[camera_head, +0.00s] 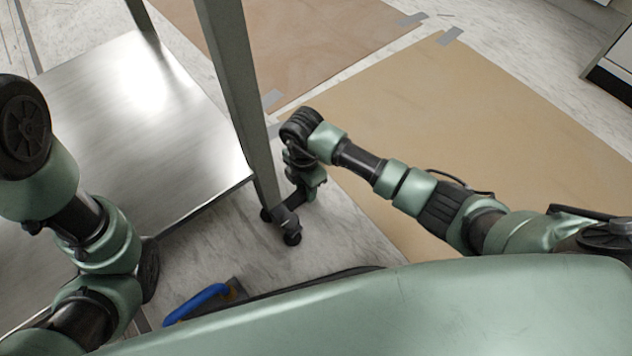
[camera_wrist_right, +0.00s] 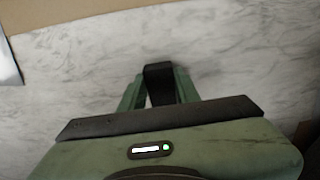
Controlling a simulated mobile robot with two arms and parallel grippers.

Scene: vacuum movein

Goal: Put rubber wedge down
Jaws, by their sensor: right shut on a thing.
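The rubber wedge (camera_wrist_right: 158,76) is a small black block in the right wrist view. My right gripper (camera_wrist_right: 159,92) is shut on it, with a green finger on each side. Pale marbled floor shows beyond it; I cannot tell whether the wedge touches the floor. In the head view my right gripper (camera_head: 301,186) points down beside the foot of a grey metal leg. The wedge cannot be made out clearly there among the dark parts. My left arm comes in at the left, but its gripper is out of view.
A shiny metal table (camera_head: 150,95) with a grey leg (camera_head: 236,85) stands at the left, close to my right gripper. Brown floor covering (camera_head: 440,120) lies taped down beyond. A blue-handled tool (camera_head: 197,301) lies near my front. Marbled floor (camera_head: 345,235) is bare right of the leg.

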